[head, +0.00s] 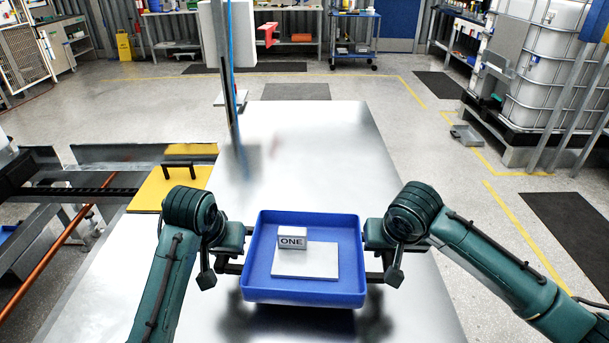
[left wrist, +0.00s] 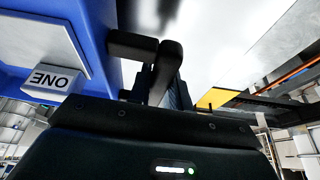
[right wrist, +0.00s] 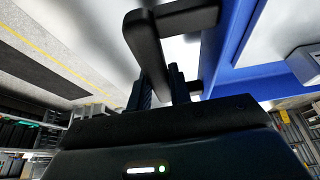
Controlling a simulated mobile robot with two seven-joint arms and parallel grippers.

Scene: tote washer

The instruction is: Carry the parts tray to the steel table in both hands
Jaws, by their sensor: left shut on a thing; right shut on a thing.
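The blue parts tray (head: 303,298) is over the steel table (head: 300,140), between my two arms. Dark shadows lie on the table under it, so it looks held a little above the top; the exact gap is hard to tell. It looks about level. A white plate (head: 305,265) and a small white block marked ONE (head: 292,238) are in it. My left gripper (head: 238,248) is shut on the tray's black left handle, seen in the left wrist view (left wrist: 132,45). My right gripper (head: 373,248) is shut on the black right handle, seen in the right wrist view (right wrist: 186,18).
A post with a blue line (head: 230,80) stands at the table's far left edge. A yellow plate with a black handle (head: 172,188) lies on the left. A caged white tank (head: 550,75) stands at the right. The table beyond the tray is clear.

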